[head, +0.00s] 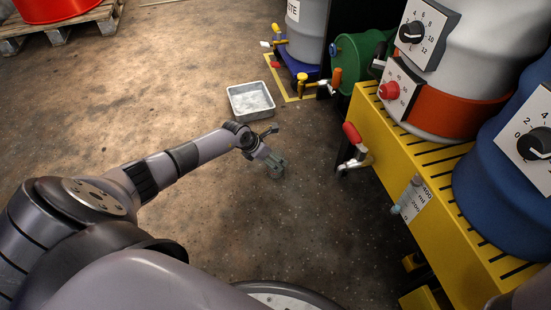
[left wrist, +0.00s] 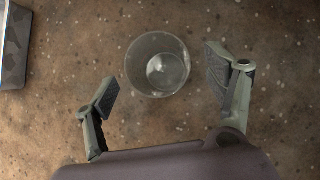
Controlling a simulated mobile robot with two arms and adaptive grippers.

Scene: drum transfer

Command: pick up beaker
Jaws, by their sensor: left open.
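A clear glass beaker (left wrist: 157,65) shows in the left wrist view, seen from above with its round rim facing the camera. It stands on the brown speckled floor. My left gripper (left wrist: 163,70) is open, with one finger on each side of the beaker in that view and gaps between the fingers and the glass. In the head view, my left gripper (head: 275,163) is low over the floor. The beaker is hard to make out there against the fingers. My right gripper is not in view.
A grey metal tray (head: 250,101) lies on the floor beyond my left gripper. A yellow stand (head: 395,150) with drums and a red-handled tap (head: 353,140) is on the right. A green drum (head: 360,58) lies behind.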

